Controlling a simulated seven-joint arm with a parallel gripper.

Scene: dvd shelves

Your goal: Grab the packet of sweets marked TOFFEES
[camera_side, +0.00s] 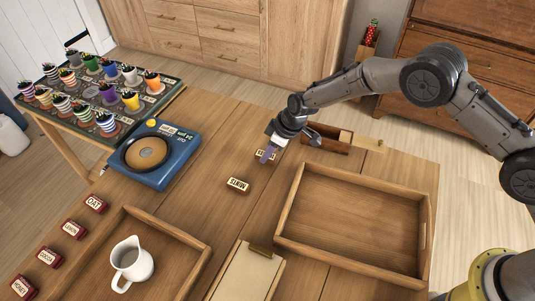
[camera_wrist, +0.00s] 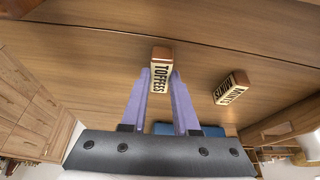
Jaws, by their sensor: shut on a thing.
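The TOFFEES packet (camera_wrist: 160,76) is a small cream block with a brown end and dark lettering. In the wrist view it sits between the two purple fingers of my gripper (camera_wrist: 160,92), which are shut on it. In the side view my gripper (camera_side: 268,154) reaches down to the table, and the packet (camera_side: 262,158) is partly hidden behind the fingers. I cannot tell whether the packet touches the table.
A similar MINTS packet (camera_side: 238,185) lies close by; it also shows in the wrist view (camera_wrist: 231,87). A wooden tray (camera_side: 284,240), a small wooden box (camera_side: 328,147) and a blue device (camera_side: 185,135) stand around. The left tray holds a white jug (camera_side: 131,264).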

